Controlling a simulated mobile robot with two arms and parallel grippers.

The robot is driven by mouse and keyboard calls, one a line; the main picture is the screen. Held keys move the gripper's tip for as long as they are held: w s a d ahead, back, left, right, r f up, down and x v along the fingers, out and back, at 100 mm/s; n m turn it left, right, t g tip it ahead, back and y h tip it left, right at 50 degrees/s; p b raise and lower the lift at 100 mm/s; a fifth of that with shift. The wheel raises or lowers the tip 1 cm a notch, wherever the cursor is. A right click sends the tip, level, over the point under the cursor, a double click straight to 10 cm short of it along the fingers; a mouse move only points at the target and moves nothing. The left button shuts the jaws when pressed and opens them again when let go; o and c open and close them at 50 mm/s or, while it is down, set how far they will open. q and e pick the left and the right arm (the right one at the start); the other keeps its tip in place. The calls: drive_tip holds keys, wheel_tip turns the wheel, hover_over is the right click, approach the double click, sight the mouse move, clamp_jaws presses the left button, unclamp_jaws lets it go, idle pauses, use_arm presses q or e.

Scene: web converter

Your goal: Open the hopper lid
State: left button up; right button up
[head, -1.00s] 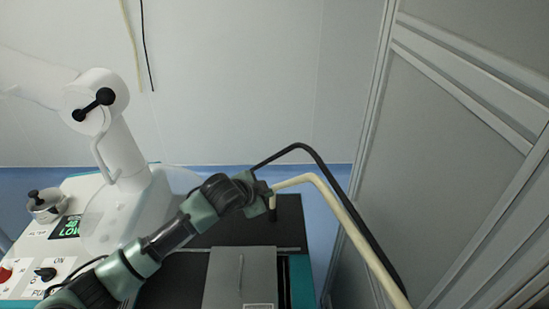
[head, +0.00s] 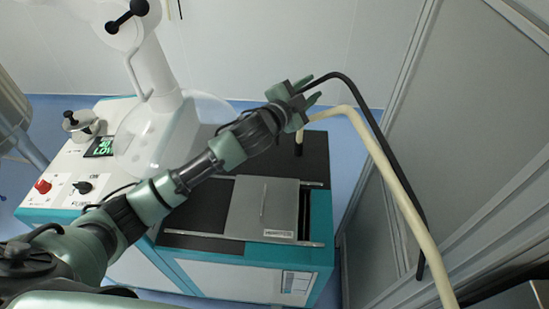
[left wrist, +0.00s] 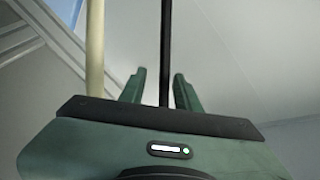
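A grey flat plate (head: 262,207) with a thin bar handle lies on rails on top of the teal and white machine. A dark gap shows along its right side. A small round metal pot (head: 82,125) with a black knob stands at the machine's left; I cannot tell which part is the hopper lid. My left gripper (head: 312,93) is above the machine's back edge, away from the plate. In the left wrist view its fingers (left wrist: 158,90) are apart, and the black bent pipe (left wrist: 166,45) shows between them without visible contact. My right gripper is out of view.
A cream bent pipe (head: 385,165) and the black pipe (head: 385,150) run down the right side, close to my left gripper. Grey panels (head: 470,130) close off the right.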

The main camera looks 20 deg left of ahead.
use_arm(q)
drive_tip(key=s+a+f+m+y+b, duration=0.15)
drive_tip(key=s+f, duration=0.25)
drive_tip(key=f, duration=0.5)
drive_tip(key=m+g+y+b, duration=0.1)
drive_tip(key=m+y+b, duration=0.2)
drive_tip(key=m+b, duration=0.25)
hover_over(250, 231)
drive_tip(key=w, duration=0.6)
wheel_tip(250, 231, down, 15)
drive_tip(key=shift+w+f, duration=0.1)
drive_tip(key=shift+f, duration=0.05)
drive_tip(key=s+f+m, duration=0.1)
drive_tip(key=s, duration=0.1)
drive_tip(key=s+m+b, duration=0.1)
drive_tip(key=s+m, duration=0.1)
drive_tip(key=s+f+m+h, duration=0.1)
drive_tip(key=s, duration=0.1)
drive_tip(key=shift+s+f+m+b, duration=0.3)
drive_tip(key=shift+b, duration=0.05)
drive_tip(key=shift+w, duration=0.15)
drive_tip(key=p+x, duration=0.1)
drive_tip(key=x, duration=0.6)
drive_tip(key=shift+w, duration=0.2)
clamp_jaws()
